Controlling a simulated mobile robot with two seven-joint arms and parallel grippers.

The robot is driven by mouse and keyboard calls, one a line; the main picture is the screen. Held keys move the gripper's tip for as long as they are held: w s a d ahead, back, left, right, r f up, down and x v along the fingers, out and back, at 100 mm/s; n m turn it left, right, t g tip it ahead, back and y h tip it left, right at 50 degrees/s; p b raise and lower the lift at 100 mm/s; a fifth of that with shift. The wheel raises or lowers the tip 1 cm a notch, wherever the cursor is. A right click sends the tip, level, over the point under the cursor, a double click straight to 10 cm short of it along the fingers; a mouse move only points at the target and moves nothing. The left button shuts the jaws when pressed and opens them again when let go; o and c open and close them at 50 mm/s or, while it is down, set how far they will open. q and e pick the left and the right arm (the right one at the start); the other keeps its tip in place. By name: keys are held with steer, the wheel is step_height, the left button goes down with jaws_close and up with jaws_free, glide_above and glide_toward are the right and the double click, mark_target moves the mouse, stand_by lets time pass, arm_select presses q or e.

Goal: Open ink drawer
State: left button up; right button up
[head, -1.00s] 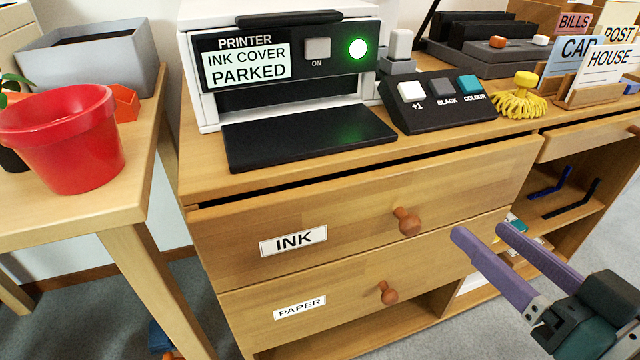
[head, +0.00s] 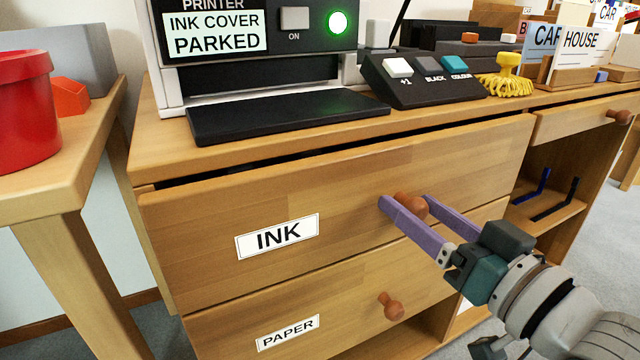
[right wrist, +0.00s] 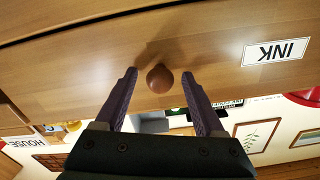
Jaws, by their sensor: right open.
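The ink drawer (head: 340,185) is a wooden drawer front with a white INK label (head: 277,236) and a round brown knob (head: 410,205). A dark gap shows along its top edge below the desktop. My right gripper (head: 404,199) is open, with its two purple fingers on either side of the knob. In the right wrist view the knob (right wrist: 160,78) sits between the open fingertips (right wrist: 159,80), and a gap shows on each side. My left gripper is not in view.
The paper drawer (head: 345,320) with its own knob (head: 391,306) is just below. A printer (head: 262,70) and a black button box (head: 425,78) stand on the desktop. A side table (head: 60,190) with a red pot (head: 25,110) is at left.

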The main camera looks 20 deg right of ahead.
steer(key=shift+w, duration=0.3)
jaws_close()
stand_by(0.5)
stand_by(0.8)
